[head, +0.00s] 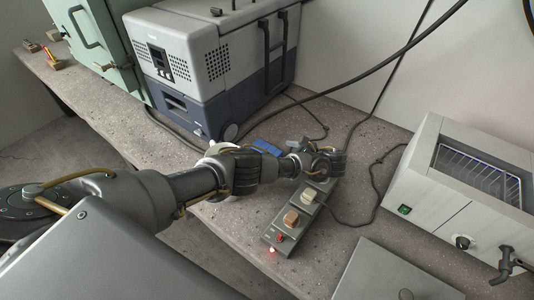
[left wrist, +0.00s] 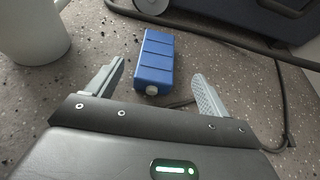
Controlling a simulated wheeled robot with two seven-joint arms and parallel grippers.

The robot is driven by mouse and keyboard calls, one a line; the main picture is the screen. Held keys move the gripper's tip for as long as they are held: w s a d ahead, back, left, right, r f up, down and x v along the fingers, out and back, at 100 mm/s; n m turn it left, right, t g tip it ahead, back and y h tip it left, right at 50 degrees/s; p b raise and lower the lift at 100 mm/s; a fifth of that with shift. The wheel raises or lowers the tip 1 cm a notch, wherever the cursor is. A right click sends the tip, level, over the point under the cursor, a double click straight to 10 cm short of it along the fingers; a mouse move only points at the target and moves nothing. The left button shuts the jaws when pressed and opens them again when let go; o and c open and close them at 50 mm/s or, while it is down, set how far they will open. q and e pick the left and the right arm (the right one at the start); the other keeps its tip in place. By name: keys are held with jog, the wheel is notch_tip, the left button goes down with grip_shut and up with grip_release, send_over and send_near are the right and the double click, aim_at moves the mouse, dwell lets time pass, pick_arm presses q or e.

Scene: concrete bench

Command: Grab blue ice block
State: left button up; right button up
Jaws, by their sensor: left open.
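The blue ice block (head: 267,147) lies on the bench beside the cooler, partly hidden by my arm in the head view. In the left wrist view the ice block (left wrist: 154,62) is a ribbed blue slab with a pale cap at its near end. My left gripper (head: 296,158) is to the right of the block. Its open fingers (left wrist: 158,80) show either side of the block's near part in the wrist view, with gaps on both sides. Nothing is held. The height of the fingers above the bench is hard to tell. My right gripper is not in view.
A white mug (left wrist: 32,28) stands left of the block, mostly behind my arm in the head view. The grey-blue cooler (head: 213,60) is behind. A power strip (head: 284,235) lies in front, a lab bath (head: 440,205) at right. Black cables run near the block.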

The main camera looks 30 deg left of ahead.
aim_at(267, 149)
pick_arm(q)
jog(key=shift+x, duration=0.9)
jog(key=shift+a+f, duration=0.15)
jog(key=shift+a, duration=0.25)
jog(key=x, duration=0.3)
jog(key=shift+s+a+f, duration=0.1)
jog(key=shift+a, duration=0.15)
jog(key=shift+a+f, duration=0.25)
jog(key=shift+a, duration=0.3)
jog(key=c, duration=1.1)
jog(key=shift+c, duration=0.4)
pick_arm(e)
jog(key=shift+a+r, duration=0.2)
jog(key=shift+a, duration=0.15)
